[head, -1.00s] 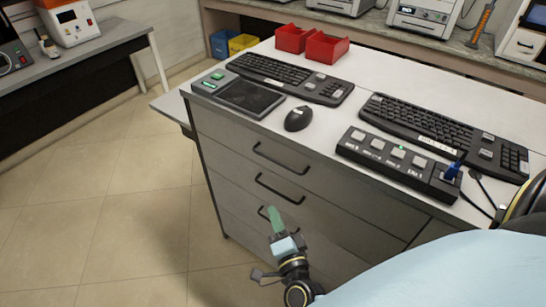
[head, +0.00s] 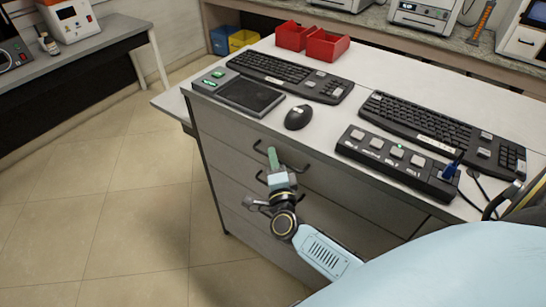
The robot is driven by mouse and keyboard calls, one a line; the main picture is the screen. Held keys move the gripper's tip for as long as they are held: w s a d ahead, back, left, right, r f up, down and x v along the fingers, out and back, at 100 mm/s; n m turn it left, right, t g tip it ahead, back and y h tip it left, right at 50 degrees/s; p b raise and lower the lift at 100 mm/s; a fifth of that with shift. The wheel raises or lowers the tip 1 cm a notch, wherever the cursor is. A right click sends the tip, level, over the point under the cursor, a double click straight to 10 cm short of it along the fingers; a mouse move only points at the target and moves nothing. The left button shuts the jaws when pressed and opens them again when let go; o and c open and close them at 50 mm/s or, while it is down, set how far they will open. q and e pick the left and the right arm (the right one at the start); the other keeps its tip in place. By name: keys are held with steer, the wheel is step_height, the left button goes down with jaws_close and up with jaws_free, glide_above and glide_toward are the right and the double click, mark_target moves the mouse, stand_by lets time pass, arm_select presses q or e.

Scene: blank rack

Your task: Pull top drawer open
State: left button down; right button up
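The grey drawer cabinet (head: 232,210) stands under the white worktop, with its drawers stacked. The top drawer (head: 225,125) looks shut, its front flush with the drawers below. Its dark bar handle (head: 301,168) shows on both sides of my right gripper's green fingertip. My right gripper (head: 273,158) points up in front of this handle; whether it touches the handle I cannot tell. Only one finger shows clearly, so its opening is unclear. The second drawer's handle (head: 260,177) is mostly hidden behind the gripper, and the lowest handle is hidden. My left gripper is out of view.
On the worktop are a mouse (head: 298,117), two keyboards (head: 290,77), a dark pad (head: 250,96), a button box (head: 396,164) and red bins (head: 327,46). A side bench (head: 70,62) stands at left. The floor left of the cabinet is clear.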

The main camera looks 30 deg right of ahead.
steer(key=shift+w+d, duration=0.15)
steer(key=shift+w, duration=0.15)
jaws_close()
steer(key=shift+s, duration=0.1)
